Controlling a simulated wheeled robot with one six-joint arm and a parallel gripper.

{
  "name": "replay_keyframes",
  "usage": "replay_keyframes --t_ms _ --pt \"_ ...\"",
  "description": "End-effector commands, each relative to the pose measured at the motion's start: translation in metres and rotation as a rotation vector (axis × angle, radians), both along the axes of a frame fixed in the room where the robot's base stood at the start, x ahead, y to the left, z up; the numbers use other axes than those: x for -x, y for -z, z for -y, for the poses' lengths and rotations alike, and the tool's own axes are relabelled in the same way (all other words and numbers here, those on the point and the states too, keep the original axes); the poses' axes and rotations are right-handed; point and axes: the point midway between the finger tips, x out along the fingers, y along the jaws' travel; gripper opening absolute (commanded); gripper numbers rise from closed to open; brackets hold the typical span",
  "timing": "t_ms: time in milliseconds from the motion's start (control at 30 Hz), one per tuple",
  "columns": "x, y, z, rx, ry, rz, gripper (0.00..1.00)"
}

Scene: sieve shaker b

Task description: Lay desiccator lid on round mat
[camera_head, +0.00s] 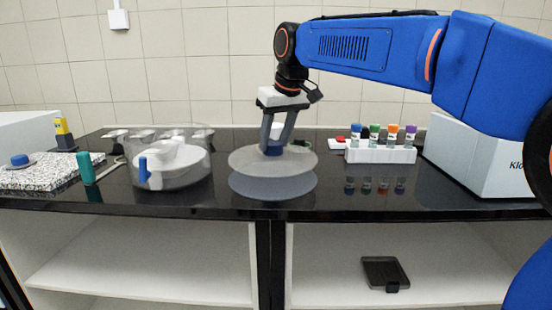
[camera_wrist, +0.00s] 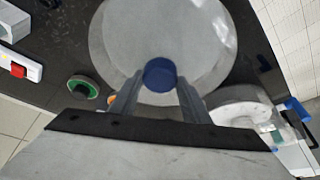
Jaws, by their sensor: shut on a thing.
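The desiccator lid (camera_head: 240,161) is a pale, translucent round disc with a blue knob (camera_wrist: 160,74). My gripper (camera_head: 274,148) is shut on the knob from above, and the lid hangs roughly level over the black counter. Below it shows a blue-grey round shape (camera_head: 272,190) of about the same width; I cannot tell whether it is the round mat or the lid's reflection. In the wrist view the fingers (camera_wrist: 158,92) flank the knob, and the lid hides what is under it.
A white rack (camera_head: 380,155) with several colour-capped vials stands right of the lid, beside a white machine (camera_head: 468,158). A teal bottle (camera_head: 86,169) and speckled slab (camera_head: 40,176) are at left. The counter's front edge is close to the lid.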

Motion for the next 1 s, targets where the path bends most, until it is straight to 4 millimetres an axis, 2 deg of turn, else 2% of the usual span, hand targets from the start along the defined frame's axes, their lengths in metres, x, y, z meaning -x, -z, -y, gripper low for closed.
replay_keyframes --t_ms 233,500,867,900,967,1000 --pt "0.000 0.015 0.000 -0.001 0.000 0.001 0.00" --pt "0.000 0.047 0.000 -0.001 0.000 0.001 0.00" --pt "0.000 0.050 0.000 -0.001 0.000 0.002 0.00" --pt "0.000 0.050 0.000 -0.001 0.000 0.001 0.47" --pt "0.000 0.050 0.000 -0.001 0.000 0.001 0.61" --pt "0.000 0.050 0.000 -0.001 0.000 0.001 0.61"
